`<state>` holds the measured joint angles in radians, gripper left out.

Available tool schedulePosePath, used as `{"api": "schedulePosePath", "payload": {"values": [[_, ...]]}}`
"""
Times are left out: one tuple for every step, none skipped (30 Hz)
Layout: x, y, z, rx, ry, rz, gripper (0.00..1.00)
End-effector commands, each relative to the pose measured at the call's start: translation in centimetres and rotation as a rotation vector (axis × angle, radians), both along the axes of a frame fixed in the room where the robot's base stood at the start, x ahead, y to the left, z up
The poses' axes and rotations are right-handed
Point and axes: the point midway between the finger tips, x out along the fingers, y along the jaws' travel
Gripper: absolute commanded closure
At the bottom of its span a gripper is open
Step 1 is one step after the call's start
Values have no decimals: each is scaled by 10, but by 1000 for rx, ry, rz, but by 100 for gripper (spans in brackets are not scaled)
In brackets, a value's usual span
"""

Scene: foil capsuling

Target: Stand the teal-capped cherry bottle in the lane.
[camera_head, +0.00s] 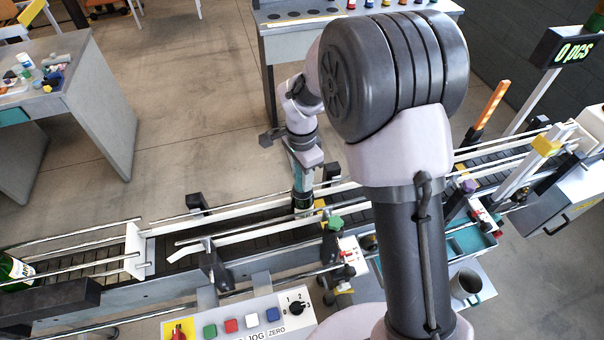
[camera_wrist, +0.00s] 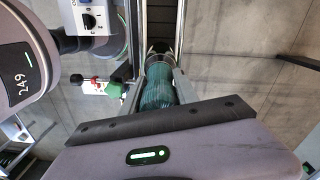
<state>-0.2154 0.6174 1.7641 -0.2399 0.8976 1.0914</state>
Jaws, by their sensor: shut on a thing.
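My gripper (camera_head: 301,178) points down over the conveyor lane (camera_head: 262,235), between the white guide rails. It is shut on a bottle with a teal cap (camera_wrist: 160,86), which shows between the two fingers in the wrist view. In the head view only a small dark part of the bottle (camera_head: 302,201) shows below the fingers, at the lane. It looks roughly upright there. I cannot tell whether its base touches the belt. The cherry marking is not visible.
A green bottle (camera_head: 14,271) is at the lane's left end. A control panel (camera_head: 240,322) with coloured buttons stands in front. A green knob (camera_head: 335,223) is close to my gripper's right. A grey mug (camera_head: 465,284) stands at right. The counter display (camera_head: 574,50) reads 0 pcs.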

Motion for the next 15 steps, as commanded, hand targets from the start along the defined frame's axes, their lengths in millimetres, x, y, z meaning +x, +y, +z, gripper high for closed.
{"api": "schedulePosePath", "payload": {"values": [[0, 0, 0, 1, -2, 0, 100], [1, 0, 1, 1, -2, 0, 100], [1, 0, 1, 1, -2, 0, 100], [1, 0, 1, 0, -2, 0, 100], [1, 0, 1, 0, -2, 0, 100], [1, 0, 1, 0, -2, 0, 100], [1, 0, 1, 0, -2, 0, 100], [1, 0, 1, 0, -2, 0, 100], [1, 0, 1, 0, -2, 0, 100], [1, 0, 1, 0, -2, 0, 100], [1, 0, 0, 0, -2, 0, 100], [1, 0, 0, 0, -2, 0, 100], [1, 0, -1, 0, -2, 0, 100], [1, 0, -1, 0, -2, 0, 100], [1, 0, -2, 0, -2, 0, 100]]}}
